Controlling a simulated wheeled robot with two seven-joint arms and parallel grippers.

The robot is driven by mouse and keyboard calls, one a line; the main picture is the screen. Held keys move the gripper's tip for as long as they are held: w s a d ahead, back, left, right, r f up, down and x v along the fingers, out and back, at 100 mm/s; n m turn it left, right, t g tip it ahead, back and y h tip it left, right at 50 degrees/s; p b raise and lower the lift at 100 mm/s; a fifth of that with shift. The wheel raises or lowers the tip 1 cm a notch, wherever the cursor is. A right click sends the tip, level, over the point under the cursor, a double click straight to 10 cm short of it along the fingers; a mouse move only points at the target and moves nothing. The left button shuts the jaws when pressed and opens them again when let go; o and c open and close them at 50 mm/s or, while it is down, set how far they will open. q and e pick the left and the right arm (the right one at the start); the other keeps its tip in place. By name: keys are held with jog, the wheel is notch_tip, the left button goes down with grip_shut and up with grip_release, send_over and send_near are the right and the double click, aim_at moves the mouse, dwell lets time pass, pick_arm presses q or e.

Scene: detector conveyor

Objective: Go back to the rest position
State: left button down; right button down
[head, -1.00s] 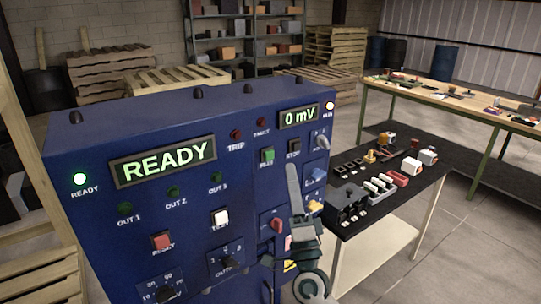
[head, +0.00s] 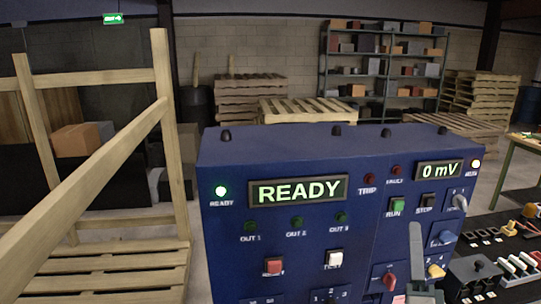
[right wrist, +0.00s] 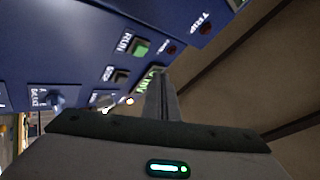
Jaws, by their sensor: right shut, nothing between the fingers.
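My right gripper (head: 416,262) is in front of the right part of the blue detector cabinet (head: 300,229) in the head view. Its fingers are together and point up, with nothing between them. In the right wrist view the shut fingers (right wrist: 162,98) show close to the panel, near the green RUN button (right wrist: 141,47). I cannot tell whether they touch the panel. The left display (head: 298,190) reads READY and the right display (head: 439,170) reads 0 mV. The READY lamp (head: 221,191) glows green. My left gripper is not in view.
A wooden rack (head: 163,90) with a pallet base stands left of the cabinet. A dark table (head: 480,226) with small parts is at the right. Shelves (head: 370,68) and stacked pallets (head: 245,98) stand behind.

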jog(key=s+a+f+n+g+y, duration=0.1)
jog(key=a+f+n+g+y, duration=0.4)
jog(key=a+f+n+y, duration=0.65)
jog(key=s+a+f+n+g, duration=0.3)
jog(key=f, duration=0.3)
jog(key=s+a+f+n+g, duration=0.2)
jog(key=s+f+g, duration=0.1)
jog(key=f, duration=0.4)
jog(key=s+d+f+n+g+h, duration=0.2)
jog(key=s+f+g, duration=0.3)
jog(key=s+f, duration=0.5)
jog(key=s+d+f+n+g+h, duration=0.1)
jog(key=s+d+f+g+h, duration=0.35)
jog(key=s, duration=0.95)
notch_tip(320, 180, down, 32)
jog(key=s+a+f+g+y+b, duration=0.1)
jog(key=a+g+y+b, duration=0.1)
jog(key=g+b, duration=0.1)
jog(key=s+d+f+b, duration=0.1)
jog(key=s+d+f, duration=0.2)
jog(key=s+f, duration=1.5)
jog(key=shift+f+n+g+b, duration=0.3)
jog(key=shift+f+n+g, duration=0.05)
